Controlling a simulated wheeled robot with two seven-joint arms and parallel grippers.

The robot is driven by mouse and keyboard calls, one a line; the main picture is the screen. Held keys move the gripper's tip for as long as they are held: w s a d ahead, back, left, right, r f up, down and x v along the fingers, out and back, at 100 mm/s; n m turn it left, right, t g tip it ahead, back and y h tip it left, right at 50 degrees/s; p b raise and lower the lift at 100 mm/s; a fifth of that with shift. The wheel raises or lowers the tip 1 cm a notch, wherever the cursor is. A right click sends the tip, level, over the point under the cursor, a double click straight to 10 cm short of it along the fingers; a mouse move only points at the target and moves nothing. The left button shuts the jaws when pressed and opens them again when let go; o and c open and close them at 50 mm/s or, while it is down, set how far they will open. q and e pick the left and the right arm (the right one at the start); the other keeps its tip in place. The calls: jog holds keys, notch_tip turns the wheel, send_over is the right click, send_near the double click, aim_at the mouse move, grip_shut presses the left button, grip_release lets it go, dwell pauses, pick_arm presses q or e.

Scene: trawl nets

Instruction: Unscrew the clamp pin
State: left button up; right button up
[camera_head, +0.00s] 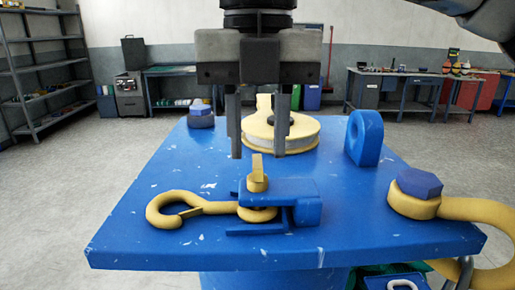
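The clamp pin (257,178) is yellow with a flat upright tab on top. It stands upright in a blue clamp bracket (306,208) near the front of the blue table (135,228). A yellow hook (165,210) lies on the table to the left, its eye end at the bracket beneath the pin. My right gripper (258,152) points straight down from the top middle, fingers apart and nothing between them. Its fingertips appear just above and behind the tab; the exact distance cannot be told. My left gripper is not in view.
A yellow-and-white round wheel (303,136) sits behind the gripper. A blue lug (364,138) stands upright at right. A blue hex bolt (418,183) holds a yellow ring piece at the right edge. Another blue bolt (200,110) is at back left.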

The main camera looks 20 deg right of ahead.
jog(key=shift+f, duration=1.05)
grip_shut()
jog(key=shift+n, duration=0.3)
